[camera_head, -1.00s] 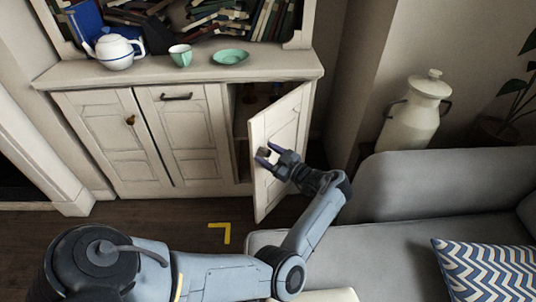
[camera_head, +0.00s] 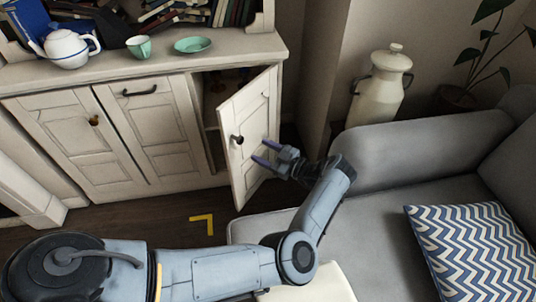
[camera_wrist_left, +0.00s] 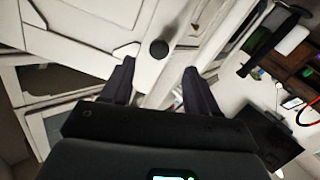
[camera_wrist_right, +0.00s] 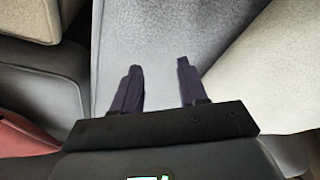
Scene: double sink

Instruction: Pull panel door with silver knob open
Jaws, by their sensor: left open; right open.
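The right-hand panel door (camera_head: 251,140) of the cream cabinet stands ajar, swung out toward me, with a dark gap at its left. Its round knob (camera_head: 237,139) looks dark rather than silver. My left gripper (camera_head: 261,153) is open and empty in front of this door, to the right of the knob and apart from it. In the left wrist view, the knob (camera_wrist_left: 158,49) shows just beyond the gap between the open fingers. My right gripper (camera_wrist_right: 158,66) is open and empty over grey upholstery in the right wrist view; it is not seen in the head view.
The cabinet's other doors (camera_head: 85,145) are closed. A teapot (camera_head: 66,48), a green cup (camera_head: 139,47) and a green saucer (camera_head: 192,45) stand on the cabinet top. A grey sofa (camera_head: 420,150) fills the right side. A milk can (camera_head: 382,88) stands behind it.

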